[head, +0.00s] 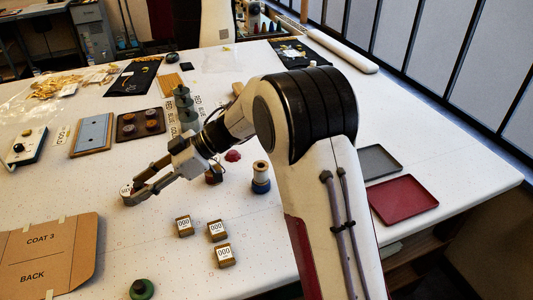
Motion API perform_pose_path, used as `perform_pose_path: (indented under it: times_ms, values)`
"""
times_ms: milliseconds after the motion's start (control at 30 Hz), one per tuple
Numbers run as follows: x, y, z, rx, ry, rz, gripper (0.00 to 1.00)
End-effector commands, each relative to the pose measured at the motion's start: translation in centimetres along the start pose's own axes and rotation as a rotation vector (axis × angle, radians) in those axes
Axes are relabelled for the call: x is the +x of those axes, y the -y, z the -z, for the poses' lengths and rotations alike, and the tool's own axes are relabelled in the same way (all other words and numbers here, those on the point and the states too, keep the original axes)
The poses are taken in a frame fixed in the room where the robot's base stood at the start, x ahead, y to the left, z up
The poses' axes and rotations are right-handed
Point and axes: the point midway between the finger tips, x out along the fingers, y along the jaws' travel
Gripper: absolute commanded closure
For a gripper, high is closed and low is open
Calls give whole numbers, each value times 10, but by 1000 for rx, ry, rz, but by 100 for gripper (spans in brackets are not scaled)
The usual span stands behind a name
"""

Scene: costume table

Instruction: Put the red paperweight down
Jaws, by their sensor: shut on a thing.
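My gripper (134,194) is low over the left-middle of the white table, its fingers pointing left and down. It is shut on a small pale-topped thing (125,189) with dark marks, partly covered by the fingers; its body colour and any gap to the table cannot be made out. A small red lump (233,156) sits on the table right of my gripper's wrist, apart from the fingers. I cannot tell whether either is the red paperweight. A dark reddish-brown thing (214,178) shows partly below my wrist.
Several numbered blocks (217,231) stand in front of my gripper. A spool on a blue base (261,178) stands to the right. A cardboard piece (45,255) lies front left, a green round thing (141,289) beside it. A red tray (403,201) and grey tray (376,162) lie beyond my arm.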

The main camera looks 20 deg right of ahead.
Motion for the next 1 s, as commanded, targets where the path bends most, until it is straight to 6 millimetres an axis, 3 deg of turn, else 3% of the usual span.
perform_pose_path:
  times_ms: [200,500,1000]
  values:
    - [-48,-48,-25,58,2,-109,95]
    - [-123,-105,-66,141,3,-262,95]
    - [-263,-166,-141,274,1,-505,95]
